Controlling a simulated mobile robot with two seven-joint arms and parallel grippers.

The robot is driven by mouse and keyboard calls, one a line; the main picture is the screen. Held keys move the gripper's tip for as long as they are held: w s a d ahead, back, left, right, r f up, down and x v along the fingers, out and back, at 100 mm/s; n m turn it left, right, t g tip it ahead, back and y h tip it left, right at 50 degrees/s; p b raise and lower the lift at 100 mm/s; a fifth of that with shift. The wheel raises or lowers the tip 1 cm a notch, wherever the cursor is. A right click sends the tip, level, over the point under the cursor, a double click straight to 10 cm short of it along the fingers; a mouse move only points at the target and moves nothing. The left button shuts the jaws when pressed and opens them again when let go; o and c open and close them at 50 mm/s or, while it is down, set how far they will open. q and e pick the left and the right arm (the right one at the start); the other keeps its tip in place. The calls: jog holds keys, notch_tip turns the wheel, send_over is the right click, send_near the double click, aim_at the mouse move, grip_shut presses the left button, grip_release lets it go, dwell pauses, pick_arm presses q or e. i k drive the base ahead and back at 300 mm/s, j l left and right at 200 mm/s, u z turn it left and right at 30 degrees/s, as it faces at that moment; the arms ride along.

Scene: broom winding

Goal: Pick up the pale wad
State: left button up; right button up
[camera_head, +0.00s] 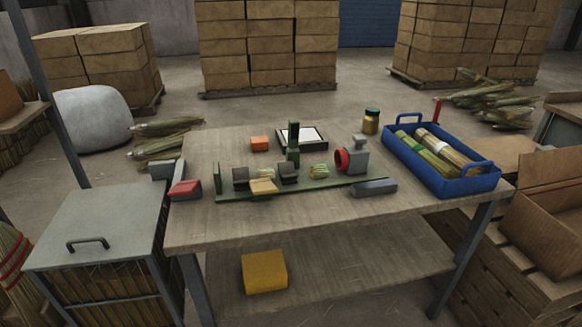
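A small pale yellow-tan piece (263,187), which looks like the pale wad, sits at the front edge of the green winding fixture (300,188) in the middle of the table. I cannot tell for sure whether it rests on the fixture's base or leans against it. A short yellow-green striped bundle (319,171) sits on the fixture to its right. Dark blocks (288,172) stand just behind the pale piece. Neither of my grippers is in view.
The wooden table (210,228) is clear along its front. A blue crate (472,188) with bundles stands right, a jar (371,121) at the back. A grey block (375,187) lies front right. A red-and-grey piece (185,189) sits at the left edge. A yellow block (264,272) lies below.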

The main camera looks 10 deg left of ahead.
aim_at(268, 173)
jog(key=u, duration=1.65)
jog(key=z, duration=0.95)
jog(key=i+z, duration=0.15)
jog(key=z, duration=0.2)
jog(key=i+l+z, duration=0.1)
jog(key=z, duration=0.25)
jog(key=i+z, duration=0.35)
jog(key=k+j, duration=0.05)
jog(key=k, duration=0.05)
